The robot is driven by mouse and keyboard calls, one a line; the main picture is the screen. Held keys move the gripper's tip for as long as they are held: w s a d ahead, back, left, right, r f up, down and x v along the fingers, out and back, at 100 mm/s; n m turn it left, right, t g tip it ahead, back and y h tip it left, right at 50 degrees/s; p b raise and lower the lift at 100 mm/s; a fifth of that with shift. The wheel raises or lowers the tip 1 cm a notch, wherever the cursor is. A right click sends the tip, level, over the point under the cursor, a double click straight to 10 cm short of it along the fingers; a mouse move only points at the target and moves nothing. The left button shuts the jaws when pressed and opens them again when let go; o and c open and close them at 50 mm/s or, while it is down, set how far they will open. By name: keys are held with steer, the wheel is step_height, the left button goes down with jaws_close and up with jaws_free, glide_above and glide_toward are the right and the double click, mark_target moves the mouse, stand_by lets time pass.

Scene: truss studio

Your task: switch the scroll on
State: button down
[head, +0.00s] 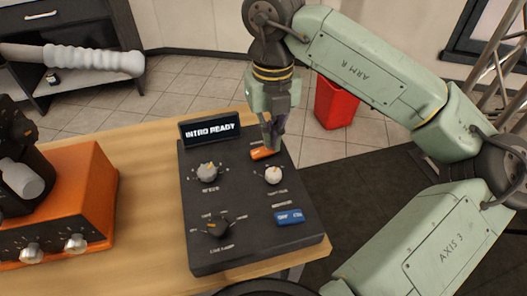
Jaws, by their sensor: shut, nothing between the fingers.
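A dark control box (232,262) lies on the wooden table. Its raised display (211,129) reads "INTRO READY". An orange switch (263,153) sits at its upper right, and a blue switch (288,217) at its lower right. A grey knob (206,171), a white knob (273,174) and a black knob (217,228) are also on its face. The small labels are too blurred to read surely, so I cannot tell which control is the scroll. My gripper (271,142) is shut and empty, pointing down at the orange switch and partly covering it. I cannot tell whether it touches.
An orange device (84,190) with knobs stands on the table (140,160) at left, beside a black machine (20,165). A red bin (336,103) stands on the floor behind. My arm fills the right side.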

steer(key=shift+f+b, duration=0.55)
steer(key=shift+f, duration=0.05)
stand_by(0.3)
steer(key=shift+r+p, duration=1.95)
steer(key=shift+r, duration=1.6)
